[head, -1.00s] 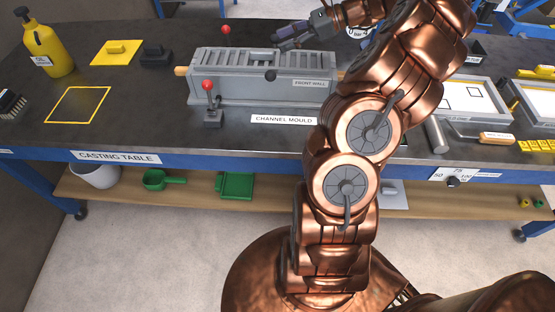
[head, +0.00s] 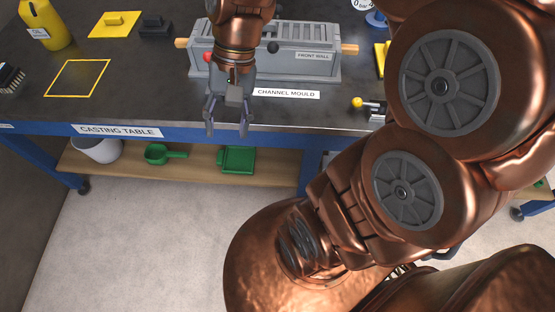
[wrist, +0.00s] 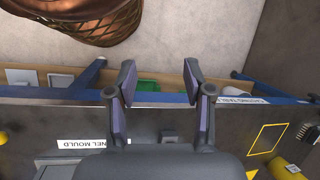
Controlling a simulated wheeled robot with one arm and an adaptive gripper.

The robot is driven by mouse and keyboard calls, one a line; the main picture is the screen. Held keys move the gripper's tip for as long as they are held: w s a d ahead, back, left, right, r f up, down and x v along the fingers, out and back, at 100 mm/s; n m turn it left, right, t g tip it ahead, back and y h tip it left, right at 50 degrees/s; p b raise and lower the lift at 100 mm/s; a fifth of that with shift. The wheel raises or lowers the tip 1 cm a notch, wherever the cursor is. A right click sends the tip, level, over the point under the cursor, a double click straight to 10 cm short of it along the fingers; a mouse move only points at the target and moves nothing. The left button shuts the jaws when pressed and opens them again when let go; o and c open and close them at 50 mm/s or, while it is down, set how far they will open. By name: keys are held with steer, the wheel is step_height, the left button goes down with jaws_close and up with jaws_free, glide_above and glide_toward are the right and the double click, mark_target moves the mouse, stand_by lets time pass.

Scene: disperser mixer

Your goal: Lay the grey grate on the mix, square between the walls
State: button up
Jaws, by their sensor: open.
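The channel mould (head: 310,70) is a long grey box with a front wall on the casting table. A grey slatted surface (head: 295,35) shows at its top; this looks like the grate between the walls, but I cannot tell how square or how deep it sits. My arm hides the mould's left part. My gripper (head: 228,125) hangs in front of the mould, over the table's front edge, pointing down, open and empty. In the wrist view my gripper (wrist: 160,80) has its two fingers apart with nothing between them.
A lever with a yellow knob (head: 357,102) stands right of the mould. A yellow outlined square (head: 78,78), a yellow float (head: 115,24), a dark float (head: 157,25) and an oil bottle (head: 45,25) are at left. The table between outline and mould is clear.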

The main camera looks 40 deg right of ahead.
steer(key=s+d+f+n+h, duration=0.1)
steer(key=s+n+h, duration=0.1)
steer(key=s, duration=0.3)
steer(key=s+d+f+n+h, duration=0.2)
steer(key=s+n, duration=0.1)
steer(key=s, duration=0.2)
steer(key=shift+s+d+f+n, duration=0.2)
steer(key=shift+s+f+n, duration=0.1)
steer(key=shift+s, duration=0.1)
steer(key=shift+r, duration=0.1)
step_height(320, 180, up, 5)
steer(key=p, duration=0.5)
